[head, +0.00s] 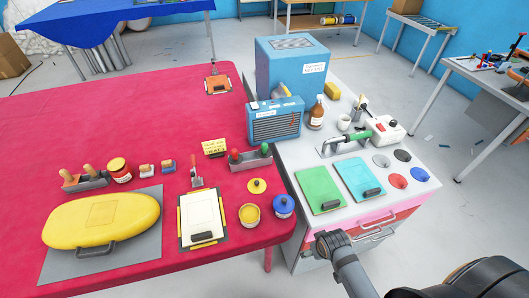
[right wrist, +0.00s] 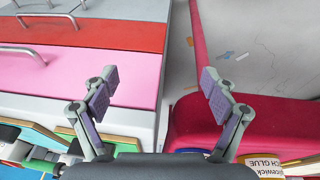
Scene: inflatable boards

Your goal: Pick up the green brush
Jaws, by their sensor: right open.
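A small green-handled item (head: 235,154), which looks like the green brush, stands in a grey holder (head: 252,163) on the red table. A red-handled one (head: 263,150) stands beside it in the same holder. Only their upper parts show, so bristles cannot be seen. My right gripper (right wrist: 160,92) is open and empty in the right wrist view, with drawer fronts to one side and red tablecloth to the other. In the head view, part of my right arm comes in at the lower right, in front of the cabinet. My left gripper is not in view.
The red table (head: 120,115) also bears a yellow inflatable board (head: 100,220), a clipboard (head: 202,219) and a blue lidded pot (head: 283,206). The white-topped cabinet (head: 325,221) holds a blue machine (head: 290,72), a green-handled tool (head: 357,139) and green and blue mats. The table's far left is bare.

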